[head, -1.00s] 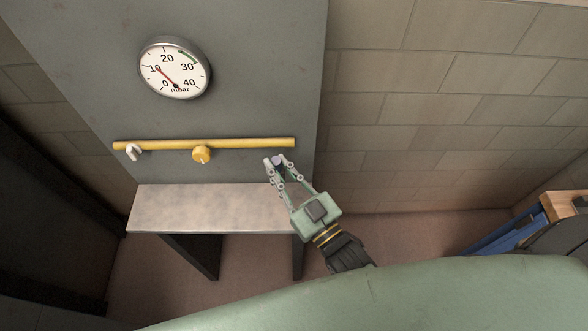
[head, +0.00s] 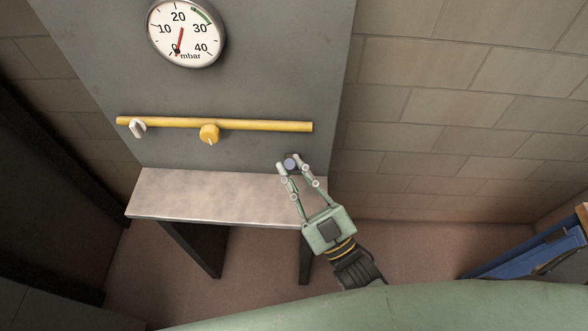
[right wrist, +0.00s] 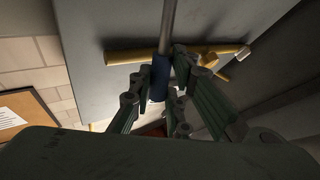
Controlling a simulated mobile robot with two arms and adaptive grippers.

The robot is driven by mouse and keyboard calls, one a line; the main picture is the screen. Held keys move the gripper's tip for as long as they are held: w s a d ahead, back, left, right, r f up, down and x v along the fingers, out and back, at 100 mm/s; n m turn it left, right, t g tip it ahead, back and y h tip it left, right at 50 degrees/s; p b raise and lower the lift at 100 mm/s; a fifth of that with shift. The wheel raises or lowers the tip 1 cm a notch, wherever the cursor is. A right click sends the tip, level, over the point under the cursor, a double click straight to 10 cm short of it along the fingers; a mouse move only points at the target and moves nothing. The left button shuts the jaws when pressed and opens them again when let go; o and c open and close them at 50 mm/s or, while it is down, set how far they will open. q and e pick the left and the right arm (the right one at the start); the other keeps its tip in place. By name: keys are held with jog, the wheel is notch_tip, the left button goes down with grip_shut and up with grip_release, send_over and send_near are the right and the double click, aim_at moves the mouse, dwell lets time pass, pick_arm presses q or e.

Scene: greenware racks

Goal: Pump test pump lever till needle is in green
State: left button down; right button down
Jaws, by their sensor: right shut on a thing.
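The round white pressure gauge (head: 186,33) is mounted on the grey panel at the top left of the head view. Its thin red needle (head: 180,37) stands steeply in the left half of the dial, away from the green band at the upper right. My right gripper (head: 288,165) is shut on the pump lever's dark blue grip (head: 291,163), below the right end of the yellow pipe. In the right wrist view the blue grip (right wrist: 159,78) is between the fingers, with a grey rod running up from it. My left gripper is not in view.
A yellow pipe (head: 260,125) with a yellow knob (head: 209,134) and a small white lever (head: 138,127) crosses the panel. A grey shelf (head: 220,195) juts out below. A blue object (head: 520,250) stands at the right. A brick wall is behind.

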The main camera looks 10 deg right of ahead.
jog(key=c, duration=1.7)
grip_release()
jog(key=shift+s, duration=0.1)
jog(key=shift+o, duration=0.2)
jog(key=v, duration=1.2)
jog(key=shift+f, duration=0.1)
